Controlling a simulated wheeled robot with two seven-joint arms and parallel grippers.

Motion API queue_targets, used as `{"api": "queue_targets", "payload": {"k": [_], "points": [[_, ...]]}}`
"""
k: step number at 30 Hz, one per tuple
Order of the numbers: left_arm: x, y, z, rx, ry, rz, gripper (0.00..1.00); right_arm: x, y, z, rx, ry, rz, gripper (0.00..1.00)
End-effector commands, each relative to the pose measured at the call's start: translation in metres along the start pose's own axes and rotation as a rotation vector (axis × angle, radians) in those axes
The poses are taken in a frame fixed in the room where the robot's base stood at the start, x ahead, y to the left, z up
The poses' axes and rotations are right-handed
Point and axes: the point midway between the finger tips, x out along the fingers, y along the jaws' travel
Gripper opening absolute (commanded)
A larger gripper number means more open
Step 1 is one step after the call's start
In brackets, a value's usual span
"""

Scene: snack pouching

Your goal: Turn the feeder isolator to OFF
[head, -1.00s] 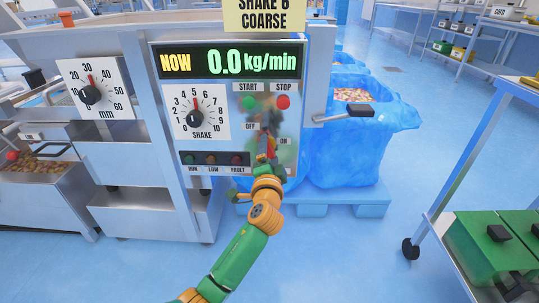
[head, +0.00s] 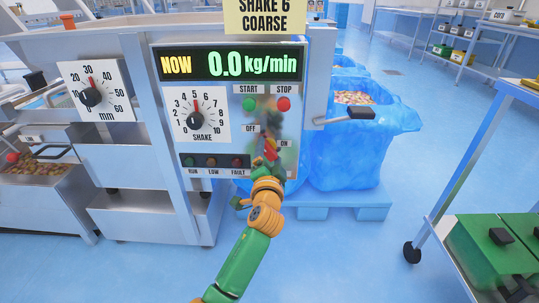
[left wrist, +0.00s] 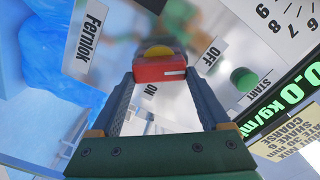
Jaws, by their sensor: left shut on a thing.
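The feeder isolator (head: 270,149) has a red handle and some yellow, and sits low on the right of the grey control panel (head: 223,140). The OFF label (head: 250,128) is at its upper left and the ON label (head: 284,143) at its right. My left gripper (head: 268,160) reaches up from below and partly hides it. In the left wrist view, the fingers (left wrist: 159,76) stand on both sides of the red handle (left wrist: 158,69), shut on it. I cannot tell exactly which label the handle points to. My right gripper is not in view.
Above the isolator are the green START button (head: 249,104) and red STOP button (head: 283,104). The SHAKE dial (head: 196,120) is to the left. A black-ended lever (head: 360,113) sticks out right of the panel, before a blue-lined bin (head: 345,160).

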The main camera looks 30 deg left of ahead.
Motion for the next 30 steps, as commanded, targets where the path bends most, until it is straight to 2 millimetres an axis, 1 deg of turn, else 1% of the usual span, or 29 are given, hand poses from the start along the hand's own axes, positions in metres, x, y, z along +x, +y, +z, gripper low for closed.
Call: {"api": "queue_targets", "payload": {"k": [1,2,3,4,9,11,14,18,21,24,30], "points": [[0.0,0.001,0.0,-0.004,0.0,0.002,0.24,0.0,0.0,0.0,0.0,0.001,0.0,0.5],[0.0,0.001,0.0,-0.004,0.0,0.002,0.88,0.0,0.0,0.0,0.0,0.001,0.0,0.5],[0.0,0.001,0.0,-0.004,0.0,0.002,0.99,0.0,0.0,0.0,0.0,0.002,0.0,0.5],[0.0,0.001,0.0,-0.003,0.0,0.002,1.0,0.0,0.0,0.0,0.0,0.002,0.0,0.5],[0.0,0.0,0.0,-0.002,0.0,0.001,1.0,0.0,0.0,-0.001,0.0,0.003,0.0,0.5],[-0.004,0.0,0.0,-0.002,0.0,0.002,1.0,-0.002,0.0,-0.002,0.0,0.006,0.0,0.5],[-0.021,-0.001,-0.001,-0.003,0.0,0.004,1.0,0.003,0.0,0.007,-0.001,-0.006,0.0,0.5],[-0.052,0.0,-0.001,-0.005,-0.001,0.005,1.0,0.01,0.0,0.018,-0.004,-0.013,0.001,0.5],[-0.066,0.001,0.0,-0.003,-0.001,0.004,1.0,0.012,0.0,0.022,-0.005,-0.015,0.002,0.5],[-0.071,0.001,0.0,-0.003,-0.001,0.003,1.0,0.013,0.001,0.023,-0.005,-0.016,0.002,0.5],[-0.071,0.001,0.0,-0.003,0.0,0.002,1.0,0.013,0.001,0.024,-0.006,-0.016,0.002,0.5]]}}
